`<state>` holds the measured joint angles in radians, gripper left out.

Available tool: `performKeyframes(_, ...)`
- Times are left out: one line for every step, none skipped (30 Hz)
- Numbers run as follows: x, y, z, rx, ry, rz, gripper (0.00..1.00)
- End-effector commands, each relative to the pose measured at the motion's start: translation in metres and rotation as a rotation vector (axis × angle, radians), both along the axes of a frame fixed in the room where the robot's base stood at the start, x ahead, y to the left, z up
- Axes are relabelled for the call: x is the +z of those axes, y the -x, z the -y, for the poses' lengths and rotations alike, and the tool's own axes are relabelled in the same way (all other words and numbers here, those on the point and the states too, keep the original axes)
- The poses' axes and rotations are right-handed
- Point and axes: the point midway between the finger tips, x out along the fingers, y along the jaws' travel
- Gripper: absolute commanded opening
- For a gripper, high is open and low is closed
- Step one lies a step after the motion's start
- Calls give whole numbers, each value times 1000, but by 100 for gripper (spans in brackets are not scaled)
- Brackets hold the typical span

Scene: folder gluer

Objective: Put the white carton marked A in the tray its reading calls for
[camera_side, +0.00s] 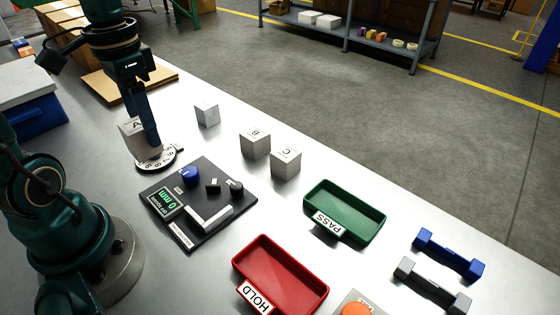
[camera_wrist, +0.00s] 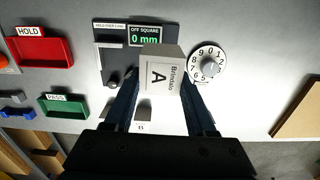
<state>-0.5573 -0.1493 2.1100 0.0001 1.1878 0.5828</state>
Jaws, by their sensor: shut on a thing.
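The white carton marked A (camera_side: 134,140) is held in my gripper (camera_side: 152,142), beside the numbered dial. In the wrist view the carton (camera_wrist: 160,76) sits between the two fingers, its A and a name label showing. The dark gauge plate (camera_side: 215,215) has a white L-shaped fence, a blue knob and a lit display (camera_side: 162,203) reading 0 mm; the display also shows in the wrist view (camera_wrist: 144,37), headed OFF SQUARE. The green tray (camera_side: 345,212) is labelled PASS and the red tray (camera_side: 280,275) is labelled HOLD. Both are empty.
Cartons B (camera_side: 255,145) and C (camera_side: 286,163) and a plain grey block (camera_side: 206,115) stand behind the gauge. The white numbered dial (camera_side: 156,160) is by my gripper. Blue (camera_side: 449,254) and grey (camera_side: 432,284) bar-shaped parts lie right of the trays. An orange button (camera_side: 355,309) is at the front.

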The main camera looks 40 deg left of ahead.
Motion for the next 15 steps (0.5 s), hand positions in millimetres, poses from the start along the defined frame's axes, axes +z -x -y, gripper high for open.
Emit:
performKeyframes(0,-4,3,-30,3,-4,0)
performKeyframes(0,-7,6,-53,4,-6,0)
performKeyframes(1,-14,9,-84,3,-6,0)
performKeyframes(3,-19,13,-103,3,-6,0)
performKeyframes(5,-25,17,-120,3,-5,0)
performKeyframes(7,-34,23,-137,2,-5,0)
performKeyframes(9,-41,28,-143,2,-5,0)
performKeyframes(12,-47,32,-146,1,-2,0)
performKeyframes(15,-54,39,-146,0,-1,0)
performKeyframes(17,-59,43,-141,-1,1,0)
performKeyframes(19,-64,47,-136,-1,1,0)
performKeyframes(22,-69,52,-125,-2,4,0)
performKeyframes(25,-72,55,-111,-2,3,0)
performKeyframes(27,-75,57,-100,-3,5,0)
performKeyframes(29,-78,59,-76,-3,8,0)
